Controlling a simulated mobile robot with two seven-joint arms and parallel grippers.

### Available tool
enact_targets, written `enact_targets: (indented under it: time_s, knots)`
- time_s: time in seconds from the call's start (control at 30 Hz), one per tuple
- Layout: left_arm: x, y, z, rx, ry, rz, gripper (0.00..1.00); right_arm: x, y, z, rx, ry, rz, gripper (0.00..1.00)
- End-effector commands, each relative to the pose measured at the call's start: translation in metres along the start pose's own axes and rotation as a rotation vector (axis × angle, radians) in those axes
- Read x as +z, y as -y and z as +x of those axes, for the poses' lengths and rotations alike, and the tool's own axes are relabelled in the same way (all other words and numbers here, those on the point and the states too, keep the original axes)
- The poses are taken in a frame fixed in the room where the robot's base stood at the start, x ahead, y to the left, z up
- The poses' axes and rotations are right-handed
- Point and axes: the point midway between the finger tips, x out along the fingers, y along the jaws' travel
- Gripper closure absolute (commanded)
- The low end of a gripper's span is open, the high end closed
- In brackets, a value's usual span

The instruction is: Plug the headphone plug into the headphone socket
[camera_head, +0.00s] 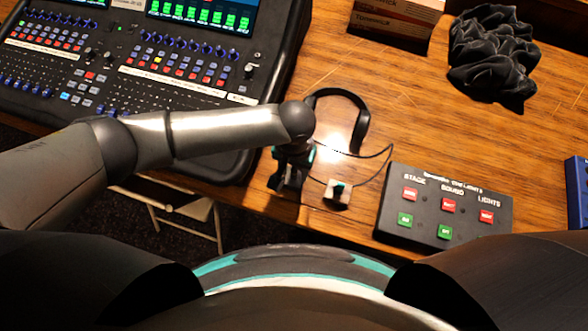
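The black headphones (362,122) lie on the wooden desk, with the headband curving behind my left wrist. Part of them is hidden by my arm. A thin dark cable (372,156) loops over the desk to their right. A small pale and dark block (337,192) sits near the front edge; I cannot tell if it is the socket. My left gripper (287,186) points down just left of this block, low over the desk. Its fingers are dark and small, so its opening does not show. I cannot make out the plug. My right gripper is out of view.
A mixing desk (205,115) fills the left. A black switch box (424,214) with red and green buttons is at front right. A carton (395,22) and crumpled black cloth (492,55) lie at the back. A blue object (577,192) is at the right edge. Bare wood (450,135) lies between.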

Motion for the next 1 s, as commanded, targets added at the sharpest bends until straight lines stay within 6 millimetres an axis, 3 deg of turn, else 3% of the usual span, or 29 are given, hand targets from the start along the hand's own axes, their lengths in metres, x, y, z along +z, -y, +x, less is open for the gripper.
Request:
enact_targets:
  time_s: [0.03,0.4,1.0]
  knots:
    - [-0.0001,0.0,-0.0001,0.0,0.0,0.0,0.6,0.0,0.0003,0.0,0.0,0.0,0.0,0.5]
    - [-0.0001,0.0001,-0.0002,0.0,0.0,0.0,1.0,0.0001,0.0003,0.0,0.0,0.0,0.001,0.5]
    - [-0.0002,0.0002,-0.0003,0.0,0.0,0.0,1.0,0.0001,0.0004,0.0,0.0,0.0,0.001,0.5]
